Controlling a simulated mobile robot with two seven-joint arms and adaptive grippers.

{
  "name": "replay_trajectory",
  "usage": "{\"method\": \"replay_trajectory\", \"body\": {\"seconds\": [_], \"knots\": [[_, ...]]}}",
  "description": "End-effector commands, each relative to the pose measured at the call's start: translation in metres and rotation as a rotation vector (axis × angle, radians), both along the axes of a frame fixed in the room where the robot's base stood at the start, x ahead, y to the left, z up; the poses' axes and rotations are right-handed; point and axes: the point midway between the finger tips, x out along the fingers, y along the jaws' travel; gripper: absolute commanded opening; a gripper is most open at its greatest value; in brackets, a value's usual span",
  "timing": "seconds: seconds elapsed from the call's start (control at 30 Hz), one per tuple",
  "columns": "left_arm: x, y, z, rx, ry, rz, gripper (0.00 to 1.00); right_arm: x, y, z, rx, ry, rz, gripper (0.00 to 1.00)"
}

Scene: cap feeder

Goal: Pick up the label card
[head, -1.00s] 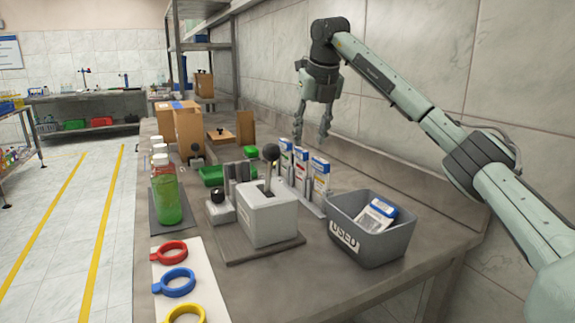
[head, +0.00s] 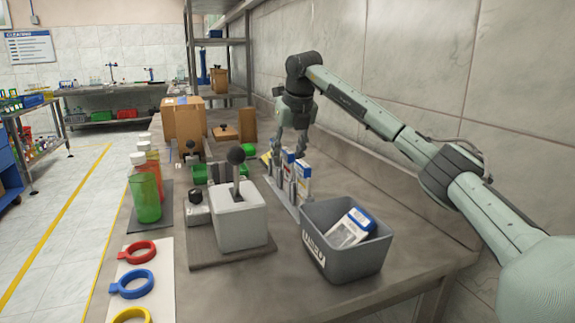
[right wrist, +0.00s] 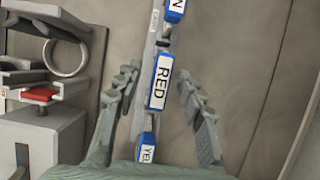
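Several label cards with blue and white tops stand upright in a grey rack (head: 281,197) by the wall. In the right wrist view, a card marked RED (right wrist: 161,82) is in the middle. A card whose label begins YE (right wrist: 147,150) shows below it, and one ending in N (right wrist: 175,8) shows above. My right gripper (head: 290,150) is over the rack, and its fingers partly hide the cards in the head view. In the right wrist view the right gripper (right wrist: 157,80) is open, one finger on each side of the RED card with gaps. My left gripper is out of view.
A grey bin (head: 352,268) holding a card stands in front of the rack. A grey box with a black-knobbed lever (head: 240,220) stands left of the rack. The wall is close on the right.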

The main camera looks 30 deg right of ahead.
Motion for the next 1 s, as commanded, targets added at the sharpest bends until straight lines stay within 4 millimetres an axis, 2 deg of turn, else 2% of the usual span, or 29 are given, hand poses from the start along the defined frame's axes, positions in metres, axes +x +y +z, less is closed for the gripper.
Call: {"method": "replay_trajectory", "body": {"seconds": [0.1,0.3,0.63,0.9,1.0], "knots": [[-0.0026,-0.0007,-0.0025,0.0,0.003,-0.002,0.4,0.0031,-0.0003,-0.0066,-0.001,-0.001,0.001,0.4],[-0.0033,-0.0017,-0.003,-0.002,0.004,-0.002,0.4,0.0033,-0.0005,-0.0072,-0.001,-0.001,0.001,0.4],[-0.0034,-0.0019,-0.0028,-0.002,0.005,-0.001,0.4,0.0032,-0.0004,-0.0069,-0.001,-0.001,0.001,0.0],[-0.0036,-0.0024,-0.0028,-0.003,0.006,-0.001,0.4,0.0032,-0.0005,-0.0062,-0.001,-0.002,0.001,0.0],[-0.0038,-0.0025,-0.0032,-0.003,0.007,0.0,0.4,0.0036,-0.0002,-0.0004,0.0,-0.003,0.0,0.0]]}}
